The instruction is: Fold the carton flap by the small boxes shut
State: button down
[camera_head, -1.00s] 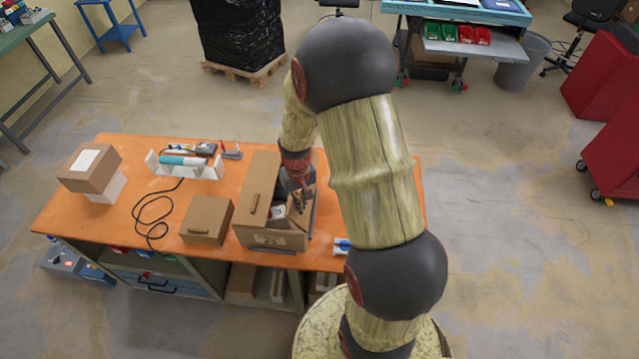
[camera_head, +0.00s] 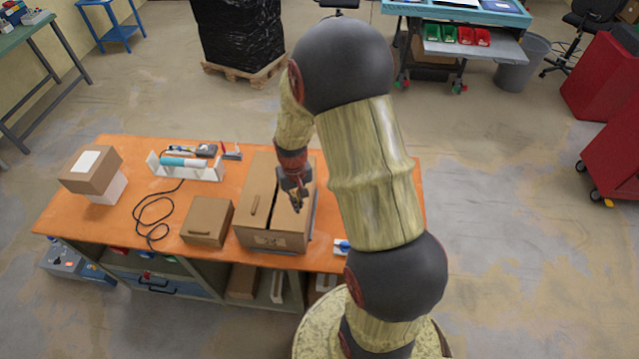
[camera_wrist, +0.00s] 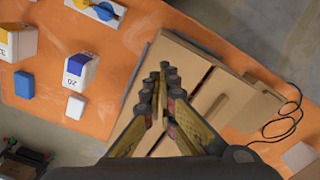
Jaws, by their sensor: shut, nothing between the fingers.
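The brown carton (camera_head: 275,241) stands on the orange table. Its flap on the small boxes' side (camera_head: 285,221) now lies down over the opening, nearly level, with a narrow dark gap between it and the other flap (camera_head: 257,200), which has a handle strip. My gripper (camera_head: 298,207) is shut and empty, just over or touching the flap; I cannot tell which. In the wrist view the gripper (camera_wrist: 163,82) partly hides the carton top (camera_wrist: 178,62). The small white-and-blue boxes (camera_wrist: 80,70) stand beside the carton there; my arm mostly hides them in the head view.
A smaller brown box (camera_head: 207,220) stands left of the carton, with a black cable (camera_head: 152,215) beyond it. A white holder with a blue roll (camera_head: 185,163) is behind. Stacked boxes (camera_head: 90,170) stand at the table's left end.

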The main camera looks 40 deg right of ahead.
notch_tip(320, 180, up, 7)
jog(key=p, duration=0.3)
jog(key=shift+p, duration=0.35)
jog(key=s+a+n+t+b, duration=0.4)
jog(key=s+a+b, duration=1.1)
jog(key=b, duration=1.3)
jog(key=shift+a+r+t, duration=0.35)
jog(key=shift+a+t, duration=0.35)
jog(key=shift+t, duration=0.1)
jog(key=shift+s, duration=0.1)
